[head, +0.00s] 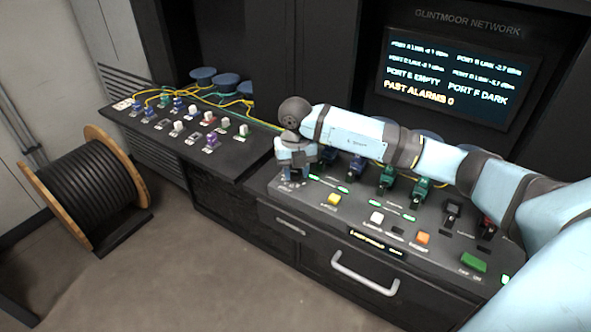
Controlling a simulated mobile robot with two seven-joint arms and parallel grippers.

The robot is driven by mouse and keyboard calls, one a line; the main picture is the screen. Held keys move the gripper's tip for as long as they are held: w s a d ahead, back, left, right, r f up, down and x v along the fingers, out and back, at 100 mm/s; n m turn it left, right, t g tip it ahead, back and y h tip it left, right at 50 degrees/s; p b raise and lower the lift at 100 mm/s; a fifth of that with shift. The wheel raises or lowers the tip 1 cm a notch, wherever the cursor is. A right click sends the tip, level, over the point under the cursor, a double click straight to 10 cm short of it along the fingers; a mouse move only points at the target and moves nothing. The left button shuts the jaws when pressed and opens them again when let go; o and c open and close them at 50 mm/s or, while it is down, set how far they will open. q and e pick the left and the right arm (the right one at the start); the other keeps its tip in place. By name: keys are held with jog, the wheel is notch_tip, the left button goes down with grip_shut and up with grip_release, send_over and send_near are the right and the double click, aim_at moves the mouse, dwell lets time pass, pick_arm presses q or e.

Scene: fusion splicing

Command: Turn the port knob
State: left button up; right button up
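My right arm reaches in from the right across the console (300,208). My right gripper (292,174) points down at the console's left end, close above or at its surface. Its fingers are small and dark here, and I cannot tell whether they are open or shut or touching anything. No port knob can be made out clearly; the gripper and arm cover part of that panel. Blue connectors (356,167) and green connectors (387,179) stand in a row behind the buttons, partly under my arm. My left gripper is not in view.
A screen (455,75) reads "PORT E EMPTY" and "PORT F DARK". A side bench (225,158) holds small connectors. A cable drum (90,190) stands left.

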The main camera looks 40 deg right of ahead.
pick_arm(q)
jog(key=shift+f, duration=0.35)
pick_arm(e)
jog(key=shift+n, duration=0.4)
jog(key=shift+n+b, duration=0.5)
jog(key=shift+n, duration=0.2)
jog(key=n+b, duration=0.1)
jog(key=n, duration=0.1)
jog(key=shift+n, duration=0.3)
jog(key=n+b, duration=0.1)
jog(key=n, duration=0.1)
jog(key=shift+n, duration=0.3)
jog(key=shift+n+b, duration=0.45)
jog(key=shift+n, duration=0.35)
jog(key=shift+n+b, duration=0.35)
jog(key=shift+n, duration=0.55)
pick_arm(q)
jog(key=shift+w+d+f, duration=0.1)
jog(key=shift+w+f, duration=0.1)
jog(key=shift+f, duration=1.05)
pick_arm(e)
jog(key=shift+n, duration=0.5)
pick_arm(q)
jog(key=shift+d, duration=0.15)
